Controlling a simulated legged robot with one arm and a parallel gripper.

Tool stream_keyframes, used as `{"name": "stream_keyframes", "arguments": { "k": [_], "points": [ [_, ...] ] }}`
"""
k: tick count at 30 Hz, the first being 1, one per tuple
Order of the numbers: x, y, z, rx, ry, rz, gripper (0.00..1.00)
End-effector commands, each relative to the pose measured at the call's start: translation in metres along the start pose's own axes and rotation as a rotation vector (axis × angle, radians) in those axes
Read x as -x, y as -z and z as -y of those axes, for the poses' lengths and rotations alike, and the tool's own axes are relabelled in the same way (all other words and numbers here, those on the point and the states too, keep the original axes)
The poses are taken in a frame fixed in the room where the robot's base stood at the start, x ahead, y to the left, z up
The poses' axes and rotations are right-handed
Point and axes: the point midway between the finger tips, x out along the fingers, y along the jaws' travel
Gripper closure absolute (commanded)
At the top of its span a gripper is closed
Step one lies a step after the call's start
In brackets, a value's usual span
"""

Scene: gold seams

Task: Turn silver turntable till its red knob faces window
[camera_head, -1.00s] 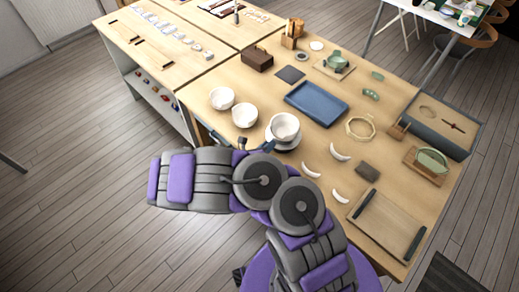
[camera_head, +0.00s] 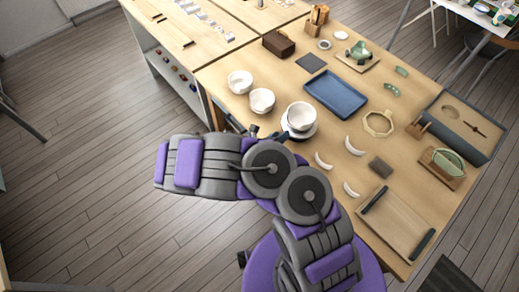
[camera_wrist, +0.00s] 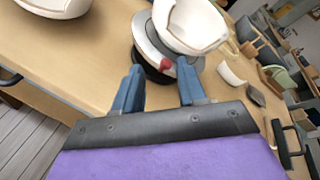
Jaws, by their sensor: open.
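The silver turntable (camera_wrist: 146,40) is a round disc on a dark base near the table's front edge, with a white bowl (camera_wrist: 190,24) on it. In the head view the turntable (camera_head: 311,132) shows as a thin rim under the bowl (camera_head: 302,116). Its red knob (camera_wrist: 166,65) points toward my gripper. My gripper (camera_wrist: 160,78) is open, its blue fingertips on either side of the knob in the wrist picture; I cannot tell whether they touch it. In the head view my gripper (camera_head: 266,135) is at the turntable's left. No window is visible.
Two white bowls (camera_head: 262,100) stand left of the turntable. White curved shards (camera_head: 323,161) lie to its right. A blue tray (camera_head: 335,97) and an octagonal frame (camera_head: 378,123) lie farther back. The wood floor at left is clear.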

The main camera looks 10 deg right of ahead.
Motion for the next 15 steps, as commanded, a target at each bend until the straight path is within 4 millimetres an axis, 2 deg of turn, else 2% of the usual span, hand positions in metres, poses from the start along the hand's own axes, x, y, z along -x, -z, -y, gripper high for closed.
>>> {"name": "stream_keyframes", "arguments": {
  "k": [15],
  "points": [
    [0.076,-0.001,0.001,0.001,-0.003,0.001,0.59]
  ]
}}
